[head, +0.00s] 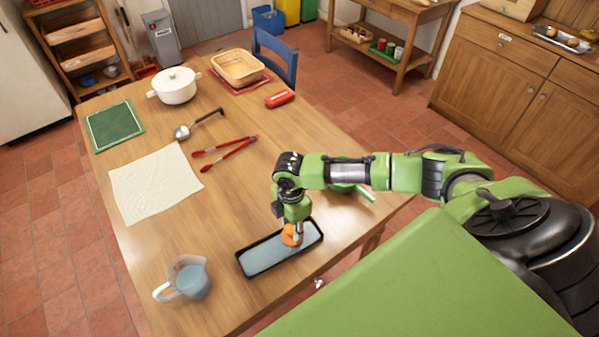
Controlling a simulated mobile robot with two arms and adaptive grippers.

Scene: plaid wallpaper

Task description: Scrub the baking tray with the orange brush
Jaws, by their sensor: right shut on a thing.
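The baking tray (262,262) is dark-rimmed with a pale blue-grey inside and lies near the table's front edge. My right gripper (294,222) points down over the right part of the tray. It is shut on the orange brush (291,236), whose lower part is at the tray's inside; whether it touches the bottom is hard to tell. The fingertips are partly hidden by the wrist. My left gripper is not in view.
A measuring jug (190,279) with bluish liquid stands left of the tray. A white cloth (156,184), red tongs (228,152), a ladle (197,123), a white pot (174,86) and a green board (115,126) lie farther back. A green object (350,178) is partly behind my right arm.

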